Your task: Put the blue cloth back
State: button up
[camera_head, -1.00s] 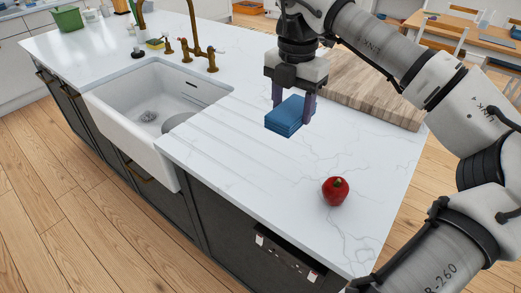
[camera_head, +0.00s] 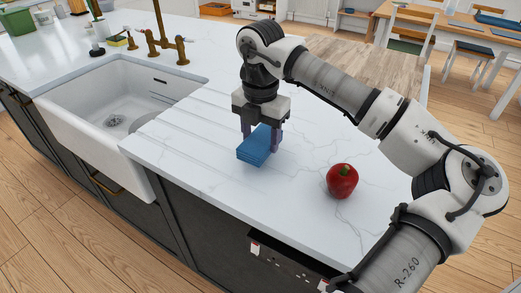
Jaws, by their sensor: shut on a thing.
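The blue cloth (camera_head: 254,147) is a folded stack of flat layers. My gripper (camera_head: 260,136) points down with its fingers on either side of the cloth and is shut on it. The cloth is at or just above the white marble counter (camera_head: 205,145); I cannot tell whether it touches. The far finger is partly hidden by the cloth.
A red pepper or apple (camera_head: 342,181) stands on the counter to the right of the cloth. A white sink (camera_head: 125,100) with brass taps (camera_head: 160,42) is at the left. The counter's front edge is close.

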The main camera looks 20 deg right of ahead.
aim_at(261, 139)
jog(key=shift+f+b, duration=0.4)
jog(key=shift+f, duration=1.05)
jog(key=shift+f, duration=0.1)
jog(key=o, duration=0.9)
notch_tip(261, 139, up, 12)
jog(key=shift+r+b, duration=0.15)
jog(key=shift+b, duration=0.35)
